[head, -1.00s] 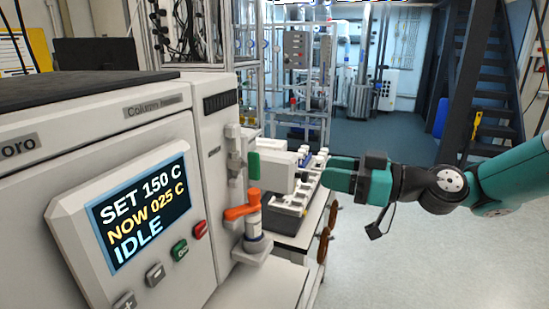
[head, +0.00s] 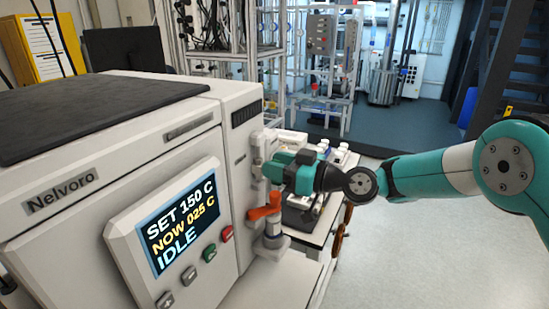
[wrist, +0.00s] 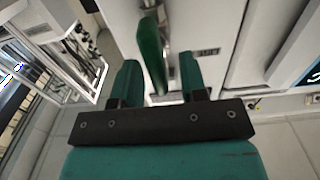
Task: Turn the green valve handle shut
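The green valve handle (wrist: 152,50) shows in the wrist view, standing out from the white face of the reactor unit. It appears between my two fingers, nearer the left one; I cannot tell whether they touch. My gripper (wrist: 160,75) is open, its green fingers spread on either side of the handle. In the head view my gripper (head: 278,166) is at the valve column on the unit's right edge and largely hides the green handle. The orange valve handle (head: 265,207) sits just below my gripper on the same column.
The white reactor unit (head: 85,195) fills the left; its display (head: 180,230) reads SET 150 C, NOW 025 C, IDLE. A bench with white-capped bottles (head: 340,152) stands behind my gripper. Open floor (head: 420,240) lies to the right.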

